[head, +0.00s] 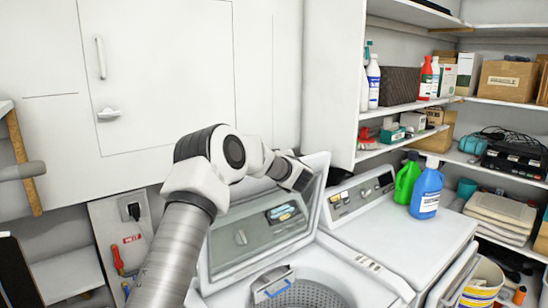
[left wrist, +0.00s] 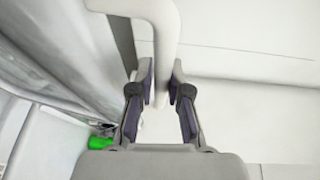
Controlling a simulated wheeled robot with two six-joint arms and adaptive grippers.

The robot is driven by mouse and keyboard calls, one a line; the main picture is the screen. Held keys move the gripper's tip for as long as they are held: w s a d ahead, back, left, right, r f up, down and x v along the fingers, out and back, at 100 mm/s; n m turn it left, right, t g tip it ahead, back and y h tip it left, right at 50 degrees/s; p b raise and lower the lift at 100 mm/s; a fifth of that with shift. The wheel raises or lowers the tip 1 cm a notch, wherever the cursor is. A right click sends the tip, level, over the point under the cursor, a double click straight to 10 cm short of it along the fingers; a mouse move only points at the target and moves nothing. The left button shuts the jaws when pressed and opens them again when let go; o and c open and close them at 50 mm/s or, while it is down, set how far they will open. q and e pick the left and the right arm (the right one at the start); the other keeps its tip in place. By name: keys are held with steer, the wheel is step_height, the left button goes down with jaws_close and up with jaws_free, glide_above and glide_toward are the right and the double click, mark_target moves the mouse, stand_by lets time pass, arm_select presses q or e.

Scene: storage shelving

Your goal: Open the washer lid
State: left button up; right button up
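The washer (head: 398,285) stands at the bottom centre of the head view, with its round drum (head: 300,293) exposed. Its lid (head: 209,259) is raised and leans back, with a glossy grey panel on its inner face. My left arm reaches over from the left, and my left gripper (head: 297,175) is at the lid's upper right. In the left wrist view, the fingers of my left gripper (left wrist: 163,85) are drawn in on both sides of a white rounded rim (left wrist: 160,25), which looks like the lid's edge. My right gripper is in neither view.
A second white machine (head: 410,245) with a control panel stands to the right, carrying a green bottle (head: 406,180) and a blue bottle (head: 427,192). Loaded shelves (head: 480,178) fill the right. A white cabinet (head: 160,60) is behind my arm.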

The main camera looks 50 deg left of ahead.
arm_select(q)
steer(key=shift+a+f, duration=0.1)
steer(key=v, duration=1.2)
steer(key=shift+w, duration=0.15)
